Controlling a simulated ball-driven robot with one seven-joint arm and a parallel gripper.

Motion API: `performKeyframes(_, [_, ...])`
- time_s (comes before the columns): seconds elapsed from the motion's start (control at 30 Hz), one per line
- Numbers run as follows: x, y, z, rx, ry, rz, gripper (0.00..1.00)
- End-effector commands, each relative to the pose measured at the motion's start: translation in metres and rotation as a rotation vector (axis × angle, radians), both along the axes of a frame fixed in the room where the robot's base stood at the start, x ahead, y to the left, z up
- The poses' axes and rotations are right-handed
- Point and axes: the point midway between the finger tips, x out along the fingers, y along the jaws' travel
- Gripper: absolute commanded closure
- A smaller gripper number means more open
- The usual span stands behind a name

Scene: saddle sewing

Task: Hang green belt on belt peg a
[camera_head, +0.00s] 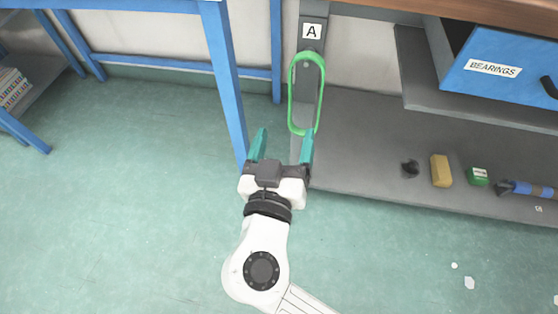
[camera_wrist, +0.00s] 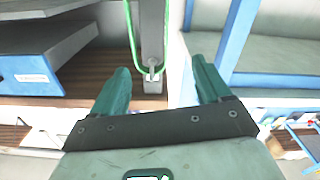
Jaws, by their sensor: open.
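The green belt (camera_head: 292,92) is a narrow upright loop in front of a grey post with an "A" label (camera_head: 312,31). Its upper end is at belt peg a (camera_head: 310,57), just below the label. In the wrist view the belt (camera_wrist: 131,36) curves around the small grey peg (camera_wrist: 153,66), and the rest of it runs out of the top of the picture. My gripper (camera_head: 285,132) is open with teal fingers, near the belt's lower end; its right fingertip overlaps that end in the head view, and I cannot tell whether they touch. Nothing is held between the fingers.
A blue frame leg (camera_head: 226,80) stands close left of my gripper. A grey lower shelf (camera_head: 370,140) at right holds a black part (camera_head: 410,168), a yellow block (camera_head: 441,170), a green box (camera_head: 478,176) and a blue tool (camera_head: 525,188). A blue bearings drawer (camera_head: 500,85) is above.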

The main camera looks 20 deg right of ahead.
Motion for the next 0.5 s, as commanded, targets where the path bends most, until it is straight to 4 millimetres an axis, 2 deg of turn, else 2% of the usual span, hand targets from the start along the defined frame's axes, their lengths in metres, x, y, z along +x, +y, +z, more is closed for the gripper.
performKeyframes(0.5, [-0.011, 0.008, 0.000, 0.001, 0.001, 0.000, 0.23])
